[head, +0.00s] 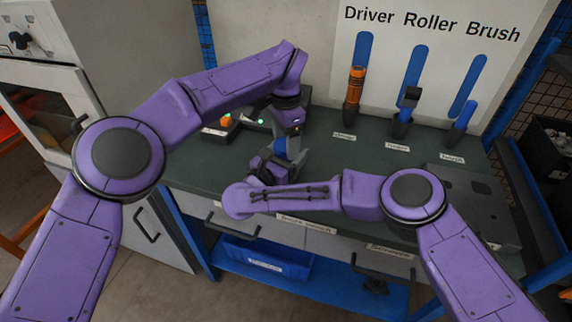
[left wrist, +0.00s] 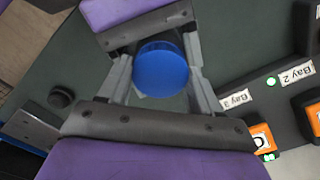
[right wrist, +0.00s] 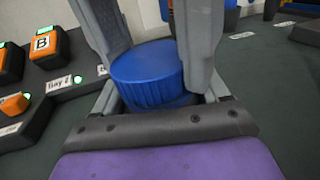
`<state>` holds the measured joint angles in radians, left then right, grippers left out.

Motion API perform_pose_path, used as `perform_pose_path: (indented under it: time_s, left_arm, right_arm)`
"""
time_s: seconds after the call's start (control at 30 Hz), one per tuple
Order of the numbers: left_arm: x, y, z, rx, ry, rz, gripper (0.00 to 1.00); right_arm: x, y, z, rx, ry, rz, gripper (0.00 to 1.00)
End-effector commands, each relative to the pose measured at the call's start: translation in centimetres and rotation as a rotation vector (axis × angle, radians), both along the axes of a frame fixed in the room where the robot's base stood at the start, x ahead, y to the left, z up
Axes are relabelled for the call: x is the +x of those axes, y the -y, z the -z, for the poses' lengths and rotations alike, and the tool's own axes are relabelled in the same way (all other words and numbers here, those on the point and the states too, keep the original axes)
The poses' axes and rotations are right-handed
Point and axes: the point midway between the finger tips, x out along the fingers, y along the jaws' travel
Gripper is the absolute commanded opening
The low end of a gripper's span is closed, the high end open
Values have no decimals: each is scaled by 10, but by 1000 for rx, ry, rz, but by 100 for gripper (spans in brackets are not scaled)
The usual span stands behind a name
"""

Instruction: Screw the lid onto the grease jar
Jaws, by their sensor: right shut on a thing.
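A round blue lid (left wrist: 162,68) with a ribbed side shows between the fingers in both wrist views; its ribs show in the right wrist view (right wrist: 148,75). A darker blue part (right wrist: 172,101) is just below it, and the rest of the jar is hidden. My left gripper (head: 288,150) reaches down over the bench with its fingers on either side of the lid; I cannot tell whether they press on it. My right gripper (head: 276,166) comes in from the front, low, shut on the jar under the lid. In the head view the arms and grippers mostly hide the jar.
On the dark green bench (head: 330,148), a rack with orange lettered blocks (right wrist: 42,52) and Bay labels stands at the left. An orange-handled driver (head: 355,85), a roller (head: 409,100) and a brush (head: 463,117) stand at the back right. A grey plate (head: 455,195) lies at the right.

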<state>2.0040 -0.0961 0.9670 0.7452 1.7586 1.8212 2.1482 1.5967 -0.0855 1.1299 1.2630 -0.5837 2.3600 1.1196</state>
Motion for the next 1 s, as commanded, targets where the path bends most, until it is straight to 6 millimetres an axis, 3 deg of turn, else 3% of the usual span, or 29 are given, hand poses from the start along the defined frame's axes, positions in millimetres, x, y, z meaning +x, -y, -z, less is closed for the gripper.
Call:
perform_pose_path:
  time_s: [0.03,0.07,0.1,0.27,0.5,0.73,0.77,0.83,1.0]
  left_arm:
    - [0,0,0,0,1,0,39]
    - [0,0,0,1,2,0,29]
    - [0,0,0,1,2,0,26]
    - [0,0,0,0,2,12,26]
    - [1,-1,-1,0,2,277,26]
    - [1,-1,-1,0,3,286,26]
    - [1,-1,-1,0,3,285,66]
    - [1,-1,-1,0,3,285,88]
    - [0,0,-1,-1,-1,285,88]
  right_arm:
    - [0,0,0,0,0,0,0]
    - [0,0,0,0,0,0,0]
    - [0,0,0,0,0,0,0]
    - [0,0,0,1,1,0,0]
    - [0,0,0,1,1,0,0]
    - [0,0,0,1,1,0,0]
    - [0,0,0,1,1,0,0]
    - [0,0,0,1,1,0,0]
    - [0,1,0,0,0,1,0]
